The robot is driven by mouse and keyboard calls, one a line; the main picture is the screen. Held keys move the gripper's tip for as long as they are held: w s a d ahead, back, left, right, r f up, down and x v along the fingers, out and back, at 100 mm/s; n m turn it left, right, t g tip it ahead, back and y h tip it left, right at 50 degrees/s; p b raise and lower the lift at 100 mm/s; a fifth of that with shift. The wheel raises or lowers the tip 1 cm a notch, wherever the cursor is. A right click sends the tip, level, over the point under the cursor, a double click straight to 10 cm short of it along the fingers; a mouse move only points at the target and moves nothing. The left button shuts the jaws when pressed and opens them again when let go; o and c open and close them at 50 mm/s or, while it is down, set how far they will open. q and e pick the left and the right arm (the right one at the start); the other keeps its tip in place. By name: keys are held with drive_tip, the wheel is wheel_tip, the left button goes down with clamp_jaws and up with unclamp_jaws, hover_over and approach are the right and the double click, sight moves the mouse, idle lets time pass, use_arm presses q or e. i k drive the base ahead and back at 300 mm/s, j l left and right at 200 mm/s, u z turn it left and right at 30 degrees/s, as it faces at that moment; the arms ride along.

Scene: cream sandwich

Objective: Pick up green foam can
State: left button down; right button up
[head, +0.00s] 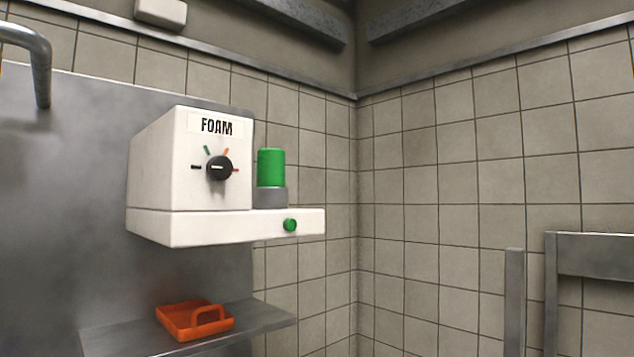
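The green foam can (271,168) stands upright in a grey round holder (270,197) on the right-hand ledge of the white foam machine (160,170). The machine carries the label "FOAM" and a black dial (218,168) with coloured marks around it. A green button (290,225) sits on the front of the ledge below the can. Neither of my grippers shows in the head view.
An orange tray with a handle (172,322) lies on a metal shelf (110,340) below the machine. A metal pipe (42,75) is at upper left. Metal frames (590,254) stand at lower right. The space right of the can, before the tiled walls, looks clear.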

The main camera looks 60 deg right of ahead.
sight(271, 169)
drive_tip(key=k+z, duration=0.15)
drive_tip(key=z, duration=1.25)
